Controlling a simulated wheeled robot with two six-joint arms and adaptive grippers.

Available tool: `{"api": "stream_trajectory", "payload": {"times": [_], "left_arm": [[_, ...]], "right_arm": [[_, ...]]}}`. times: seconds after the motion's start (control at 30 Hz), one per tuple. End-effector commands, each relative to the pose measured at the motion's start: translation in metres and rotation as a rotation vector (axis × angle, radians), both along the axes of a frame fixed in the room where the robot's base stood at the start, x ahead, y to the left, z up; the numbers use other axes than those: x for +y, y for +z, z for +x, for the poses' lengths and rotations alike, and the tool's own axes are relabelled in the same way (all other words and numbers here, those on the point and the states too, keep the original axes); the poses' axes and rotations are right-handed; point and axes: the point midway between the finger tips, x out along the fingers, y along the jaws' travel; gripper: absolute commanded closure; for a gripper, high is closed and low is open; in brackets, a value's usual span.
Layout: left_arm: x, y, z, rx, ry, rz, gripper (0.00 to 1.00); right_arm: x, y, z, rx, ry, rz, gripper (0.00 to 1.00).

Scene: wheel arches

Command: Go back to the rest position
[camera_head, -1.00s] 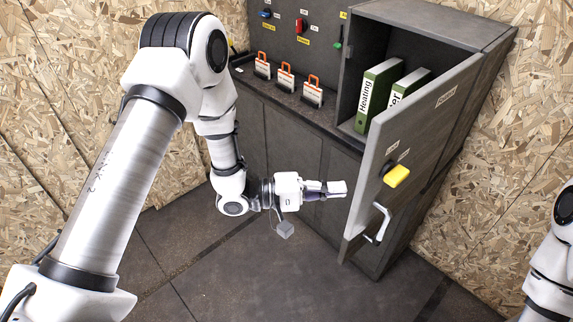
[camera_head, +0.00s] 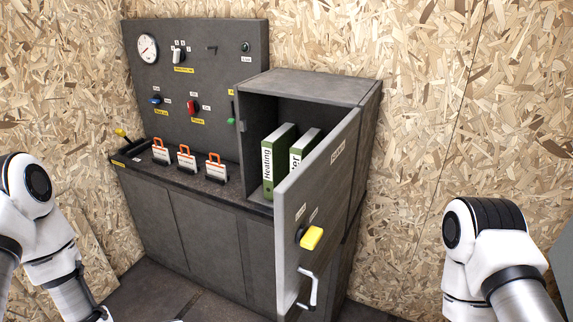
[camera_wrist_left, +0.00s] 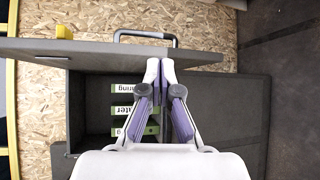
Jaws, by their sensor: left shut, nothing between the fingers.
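My left gripper (camera_wrist_left: 159,72) shows in the left wrist view, shut with nothing between its fingers. The cabinet stands beyond it there, with its door (camera_wrist_left: 110,52) open and green binders (camera_wrist_left: 133,111) inside. In the head view my left arm is at the left edge and its gripper is out of the picture. My right arm is at the lower right, and its gripper is out of view too. The cabinet door (camera_head: 318,205) stands open in the head view, with a yellow knob (camera_head: 311,237) and a metal handle (camera_head: 309,291).
Green binders (camera_head: 277,162) stand in the open cabinet. Several orange-handled tags (camera_head: 187,159) stand on the counter (camera_head: 130,161) to its left. A panel (camera_head: 222,60) with a gauge (camera_head: 147,47) and switches rises behind. Wood-chip walls surround the place. Dark floor (camera_head: 150,291) shows at the lower left.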

Motion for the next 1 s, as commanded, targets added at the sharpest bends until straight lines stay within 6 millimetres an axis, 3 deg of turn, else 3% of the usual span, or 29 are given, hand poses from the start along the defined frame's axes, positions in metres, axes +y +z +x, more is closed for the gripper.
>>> {"api": "stream_trajectory", "payload": {"times": [0.03,0.17,0.2,0.3,0.4,0.5,0.63,1.0], "left_arm": [[-0.007,-0.035,-0.011,0.080,0.014,0.095,1.00],[0.006,-0.127,-0.046,0.178,0.038,0.493,1.00],[0.018,-0.152,-0.062,0.196,0.021,0.637,1.00],[0.058,-0.194,-0.103,0.238,-0.080,0.995,1.00],[0.101,-0.204,-0.132,0.274,-0.215,1.260,1.00],[0.119,-0.205,-0.148,0.272,-0.351,1.362,1.00],[0.119,-0.205,-0.151,0.218,-0.442,1.377,1.00],[0.119,-0.205,-0.150,0.213,-0.439,1.376,1.00]], "right_arm": [[0.000,0.000,0.000,0.000,0.000,0.000,0.60],[0.000,0.000,0.000,0.000,0.000,0.000,0.60],[0.000,0.000,0.000,0.000,0.000,0.000,0.60],[0.000,0.000,0.000,0.000,0.000,0.000,0.60],[0.000,0.000,0.000,0.000,0.000,0.000,0.60],[0.000,0.000,0.000,0.000,0.000,0.000,0.60],[0.000,0.000,0.000,0.000,0.000,0.000,0.60],[0.000,0.000,0.000,0.000,0.000,0.000,0.60]]}}
